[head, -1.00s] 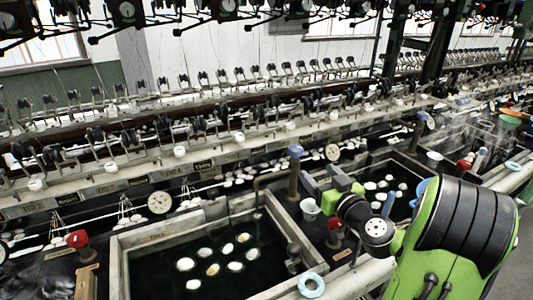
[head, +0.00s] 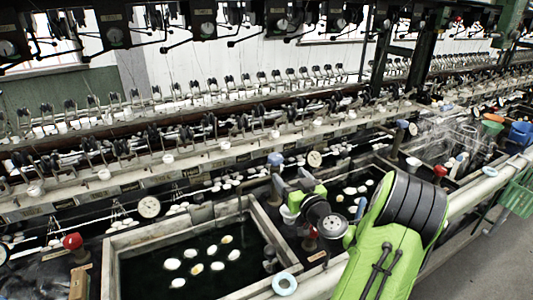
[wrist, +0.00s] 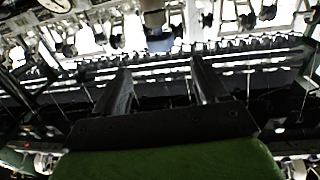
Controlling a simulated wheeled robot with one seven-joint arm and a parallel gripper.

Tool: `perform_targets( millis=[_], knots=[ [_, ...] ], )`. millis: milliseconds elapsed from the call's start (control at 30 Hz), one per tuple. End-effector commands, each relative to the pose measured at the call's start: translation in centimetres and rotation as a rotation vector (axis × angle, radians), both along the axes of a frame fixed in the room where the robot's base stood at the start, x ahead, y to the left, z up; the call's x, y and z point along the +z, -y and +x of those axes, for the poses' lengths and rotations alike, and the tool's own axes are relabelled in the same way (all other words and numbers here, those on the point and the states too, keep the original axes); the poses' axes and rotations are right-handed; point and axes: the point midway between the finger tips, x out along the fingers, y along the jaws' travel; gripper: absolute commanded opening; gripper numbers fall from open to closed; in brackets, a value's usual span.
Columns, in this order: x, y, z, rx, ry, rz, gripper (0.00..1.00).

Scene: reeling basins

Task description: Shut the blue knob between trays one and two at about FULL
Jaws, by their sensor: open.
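The blue knob (head: 275,159) tops a brown post in the head view, between the front tray with dark water, tray one (head: 112,262), and the tray to its right, tray two (head: 345,212). My gripper (head: 292,181) is close to the right of the post, a little below the knob in the picture. Whether it touches the post I cannot tell. In the wrist view my gripper (wrist: 162,78) has its two fingers apart with nothing held between them.
Red knobs (head: 73,241) stand beside the trays, one partly behind my wrist (head: 310,240). Round white dials (head: 149,207) hang along the machine. Another blue knob (head: 403,124) stands farther right. A pale pipe (head: 466,199) runs along the front.

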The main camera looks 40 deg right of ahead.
Motion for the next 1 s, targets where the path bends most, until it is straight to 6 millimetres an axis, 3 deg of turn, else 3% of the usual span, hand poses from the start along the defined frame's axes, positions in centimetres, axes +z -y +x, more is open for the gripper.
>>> perform_targets(
  millis=[300,500,867,1000],
  knots=[
    [0.6,3.0,7.7,0.004,0.003,-0.001,0.73],
    [0.3,4.5,11.1,0.003,0.001,-0.001,0.73],
    [0.1,4.9,11.9,0.001,0.000,0.001,0.73],
    [0.1,4.9,11.9,0.001,0.000,0.001,0.51]
  ],
)
